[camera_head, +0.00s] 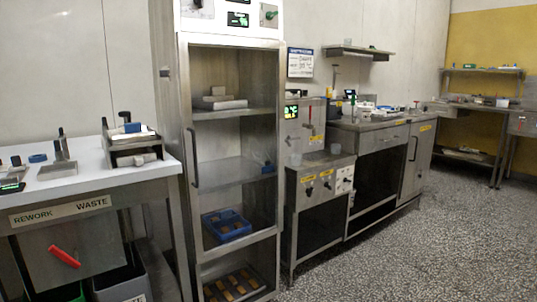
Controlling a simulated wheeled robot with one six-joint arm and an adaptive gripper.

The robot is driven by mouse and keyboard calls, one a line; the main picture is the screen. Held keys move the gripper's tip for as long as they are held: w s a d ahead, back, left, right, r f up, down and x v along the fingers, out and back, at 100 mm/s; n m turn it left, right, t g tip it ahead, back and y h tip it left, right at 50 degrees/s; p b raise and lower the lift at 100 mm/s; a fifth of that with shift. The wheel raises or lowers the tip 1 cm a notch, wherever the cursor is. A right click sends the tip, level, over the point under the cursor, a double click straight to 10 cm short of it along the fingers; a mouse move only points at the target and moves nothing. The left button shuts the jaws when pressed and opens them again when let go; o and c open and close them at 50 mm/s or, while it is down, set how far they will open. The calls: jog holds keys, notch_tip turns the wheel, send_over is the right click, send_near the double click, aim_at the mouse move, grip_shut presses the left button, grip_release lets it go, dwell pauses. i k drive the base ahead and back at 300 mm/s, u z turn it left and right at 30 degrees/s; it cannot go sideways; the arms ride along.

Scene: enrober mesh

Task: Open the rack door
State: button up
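The rack (167,110) is a tall steel cabinet left of the middle. Its door (234,42) has a steel frame, and the shelves show through it. The door looks closed, flush with the cabinet front. A dark upright bar handle (193,158) sits on the left side of the door. Inside are grey blocks (222,103) on the upper shelf, a blue tray (227,226) lower down and brown pieces (233,286) at the bottom. My gripper is not in view, so its state and distance from the handle do not show.
A white-topped rework table (85,178) stands close on the rack's left, with bins (122,284) below. The speckled floor (440,240) at right front is clear.

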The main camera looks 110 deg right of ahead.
aim_at(183, 39)
jog(key=z, duration=3.8)
